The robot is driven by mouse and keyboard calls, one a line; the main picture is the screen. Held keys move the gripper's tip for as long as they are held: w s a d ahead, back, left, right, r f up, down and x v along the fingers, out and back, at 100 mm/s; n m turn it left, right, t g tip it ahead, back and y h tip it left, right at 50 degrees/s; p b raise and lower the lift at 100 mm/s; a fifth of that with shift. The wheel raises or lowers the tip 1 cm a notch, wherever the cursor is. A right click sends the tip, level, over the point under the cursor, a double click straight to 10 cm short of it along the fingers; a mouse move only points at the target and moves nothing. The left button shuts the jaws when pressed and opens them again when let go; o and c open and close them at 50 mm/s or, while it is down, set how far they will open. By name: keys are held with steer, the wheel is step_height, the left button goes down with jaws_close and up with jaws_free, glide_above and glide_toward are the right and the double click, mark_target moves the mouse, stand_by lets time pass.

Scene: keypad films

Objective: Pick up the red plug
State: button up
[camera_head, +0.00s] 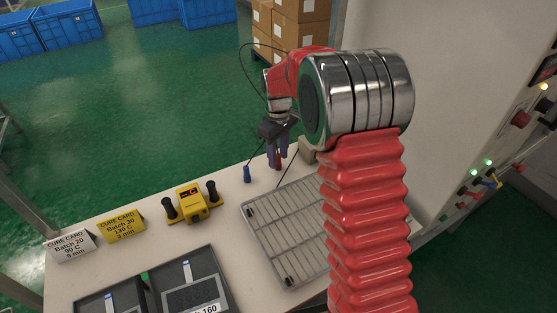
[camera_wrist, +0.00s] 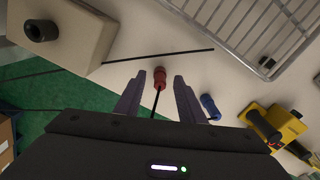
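The red plug (camera_wrist: 159,80) shows in the wrist view, with a dark cable running from it toward my gripper (camera_wrist: 160,76). The fingers are apart, one on each side of the plug in the picture, with visible gaps. I cannot tell how far the fingertips are above it. In the head view my gripper (camera_head: 277,162) points down over the far edge of the white bench, with a little red between its fingers. A blue plug (camera_head: 247,174) stands to the left; it also shows in the wrist view (camera_wrist: 210,106), right of the right finger.
A wire rack (camera_head: 250,225) lies on the bench near my arm. A yellow device with black knobs (camera_head: 192,204) and two cure cards are on the left. A beige block (camera_wrist: 75,32) with a black knob is close to the left finger. A thin dark rod (camera_wrist: 160,55) crosses beyond the plug.

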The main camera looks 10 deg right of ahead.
steer(key=shift+c, duration=0.2)
jaws_close()
stand_by(0.4)
